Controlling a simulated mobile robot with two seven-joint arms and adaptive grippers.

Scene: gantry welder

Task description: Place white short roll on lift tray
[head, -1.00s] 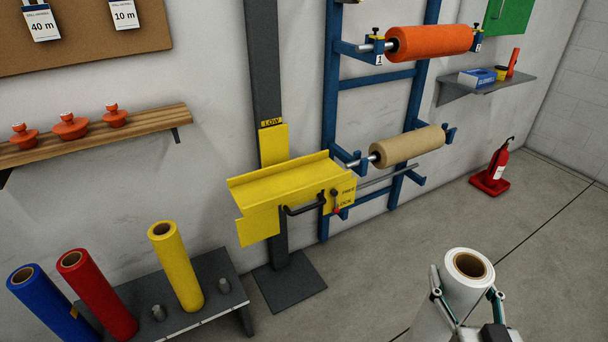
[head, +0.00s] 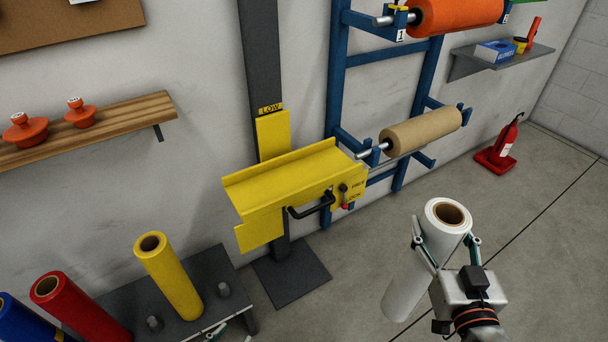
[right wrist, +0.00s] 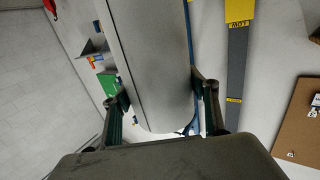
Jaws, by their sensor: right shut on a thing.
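The white short roll (head: 408,285) is held in the air, tilted a little, its hollow top end facing up. My right gripper (head: 446,252) is shut around its upper part. In the right wrist view the roll (right wrist: 155,60) fills the middle between the fingers (right wrist: 165,105). The yellow lift tray (head: 285,180) is empty, on a dark post marked LOW, left of the roll and apart from it. Two fingertips of my left gripper (head: 232,334) show at the bottom edge, apart with nothing between them; the rest is cut off.
A grey stand (head: 205,265) holds a yellow roll (head: 170,280), with red (head: 80,310) and blue rolls beside it. A blue rack (head: 337,110) carries orange and tan rolls right of the tray. A black handle (head: 312,205) juts from the tray's front. Floor between roll and tray is clear.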

